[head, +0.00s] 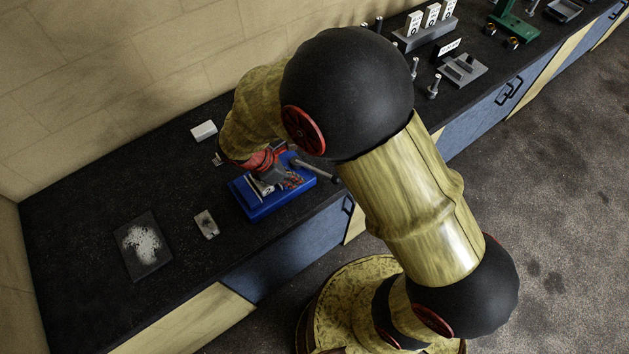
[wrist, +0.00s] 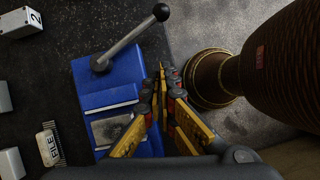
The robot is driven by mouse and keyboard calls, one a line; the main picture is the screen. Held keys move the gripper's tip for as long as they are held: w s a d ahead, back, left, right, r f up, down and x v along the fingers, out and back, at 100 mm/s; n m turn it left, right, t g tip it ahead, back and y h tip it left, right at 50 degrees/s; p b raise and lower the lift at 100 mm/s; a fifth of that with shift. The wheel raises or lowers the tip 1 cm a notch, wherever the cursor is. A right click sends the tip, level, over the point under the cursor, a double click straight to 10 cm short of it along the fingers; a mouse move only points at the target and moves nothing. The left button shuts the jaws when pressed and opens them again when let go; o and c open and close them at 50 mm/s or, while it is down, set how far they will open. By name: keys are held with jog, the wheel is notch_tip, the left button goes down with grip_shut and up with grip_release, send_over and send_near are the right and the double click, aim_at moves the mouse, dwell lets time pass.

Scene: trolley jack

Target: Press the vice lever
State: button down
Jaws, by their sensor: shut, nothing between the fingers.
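The blue vice (head: 262,208) sits on the black bench top near its front edge, partly hidden by my arm in the head view. It also shows in the wrist view (wrist: 108,82). Its lever (wrist: 128,42) is a grey rod ending in a dark ball knob, sticking out over the bench's front edge. The lever also shows in the head view (head: 312,168). My gripper (wrist: 168,74) is shut and empty, over the vice's edge in the wrist view. Its tips are apart from the lever in that picture. Height above the vice is hard to tell.
A dark plate with white grains (head: 143,247) and a small metal piece (head: 206,224) lie left of the vice. A white block (head: 203,131) lies behind it. Racks stand further right.

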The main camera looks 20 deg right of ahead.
jog(key=x, duration=1)
jog(key=d, duration=0.2)
jog(key=shift+w+d+r+p, duration=0.15)
jog(key=shift+d+r+p, duration=0.1)
jog(key=shift+r+p, duration=0.15)
jog(key=shift+w+d+r, duration=0.1)
jog(key=shift+d, duration=0.55)
